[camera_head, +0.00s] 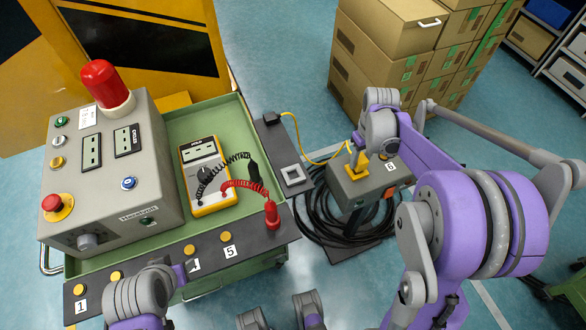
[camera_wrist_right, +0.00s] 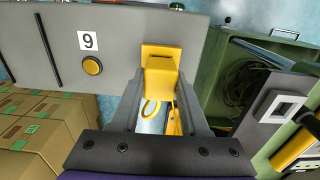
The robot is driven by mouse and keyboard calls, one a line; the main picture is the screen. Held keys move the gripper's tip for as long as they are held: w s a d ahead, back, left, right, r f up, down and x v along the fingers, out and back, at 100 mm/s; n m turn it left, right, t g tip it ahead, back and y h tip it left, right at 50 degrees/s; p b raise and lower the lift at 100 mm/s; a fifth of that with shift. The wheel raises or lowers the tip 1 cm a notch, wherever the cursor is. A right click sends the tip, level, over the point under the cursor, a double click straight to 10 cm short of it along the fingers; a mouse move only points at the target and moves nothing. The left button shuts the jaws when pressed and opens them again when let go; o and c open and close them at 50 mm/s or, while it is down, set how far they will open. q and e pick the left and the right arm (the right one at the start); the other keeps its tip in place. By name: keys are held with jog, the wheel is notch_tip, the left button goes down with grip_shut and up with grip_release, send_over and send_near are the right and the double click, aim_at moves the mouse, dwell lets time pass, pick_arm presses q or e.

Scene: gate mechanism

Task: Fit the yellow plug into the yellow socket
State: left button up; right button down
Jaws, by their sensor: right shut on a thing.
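The yellow plug (camera_wrist_right: 159,82) is between the two fingers of my right gripper (camera_wrist_right: 158,104), which is shut on it. In the head view my right gripper (camera_head: 361,146) is above the grey box (camera_head: 345,190), partly hidden by its own wrist. The yellow socket (camera_head: 352,174) is on the box's top, directly below the plug; in the wrist view its yellow face (camera_wrist_right: 162,51) is just beyond the plug. I cannot tell whether plug and socket touch or how deep the plug is. Part of my left arm shows at the bottom left, its fingers unclear.
A yellow cable (camera_head: 291,128) runs from a dark block to the plug. Black coiled cable (camera_head: 322,215) lies around the box. A green cart (camera_head: 205,122) carries a grey control box (camera_head: 140,170), a yellow meter (camera_head: 207,172) and a button strip. Cartons (camera_head: 370,60) stand behind.

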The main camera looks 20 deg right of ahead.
aim_at(361, 158)
jog(key=shift+f+b, duration=0.7)
jog(key=shift+f, duration=0.3)
dwell(0.8)
jog(key=shift+c, duration=1.6)
grip_release()
notch_tip(361, 158, up, 11)
jog(key=shift+f+p, duration=0.1)
jog(key=shift+p, duration=0.6)
